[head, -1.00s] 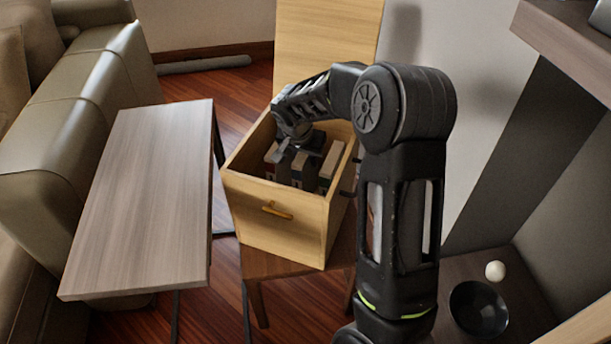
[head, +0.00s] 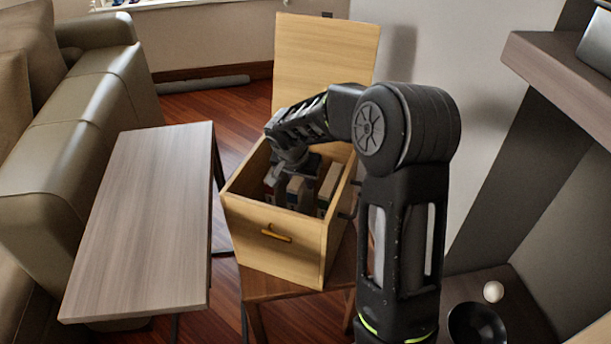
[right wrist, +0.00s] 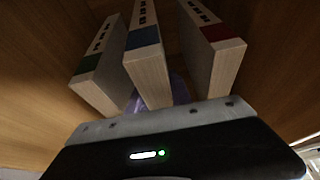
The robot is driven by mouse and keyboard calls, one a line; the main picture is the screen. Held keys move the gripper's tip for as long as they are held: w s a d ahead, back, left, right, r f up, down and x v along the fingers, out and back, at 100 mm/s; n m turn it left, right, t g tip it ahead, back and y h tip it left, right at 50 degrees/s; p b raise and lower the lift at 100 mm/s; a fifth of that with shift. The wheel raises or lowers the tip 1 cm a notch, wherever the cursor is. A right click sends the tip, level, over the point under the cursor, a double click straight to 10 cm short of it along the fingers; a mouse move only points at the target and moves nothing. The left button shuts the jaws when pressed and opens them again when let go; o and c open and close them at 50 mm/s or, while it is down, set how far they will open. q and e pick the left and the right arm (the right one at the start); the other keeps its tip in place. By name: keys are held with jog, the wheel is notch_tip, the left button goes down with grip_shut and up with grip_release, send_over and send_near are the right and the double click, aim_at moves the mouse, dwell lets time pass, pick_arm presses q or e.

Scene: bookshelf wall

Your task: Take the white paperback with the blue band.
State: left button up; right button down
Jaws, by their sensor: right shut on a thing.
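The white paperback with the blue band (right wrist: 145,55) is the middle of three books in the right wrist view. My right gripper (right wrist: 155,100) is shut on it, with the fingers at its sides partly hidden. In the head view my right gripper (head: 291,165) reaches down into the wooden box (head: 270,252), over the books. The blue-banded book (head: 296,190) shows only in part there, below the gripper. My left gripper is not in view.
In the right wrist view a green-banded book (right wrist: 100,75) stands left of it and a red-banded book (right wrist: 218,50) right, close by. The box's walls surround them, and its lid stands open behind. A grey-brown table (head: 145,220) at left is bare.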

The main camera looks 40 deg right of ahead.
jog(key=shift+s+a+r, duration=0.1)
jog(key=shift+s+a, duration=0.3)
jog(key=shift+a, duration=0.4)
notch_tip(320, 180, up, 14)
jog(key=p, duration=0.3)
jog(key=shift+p, duration=0.3)
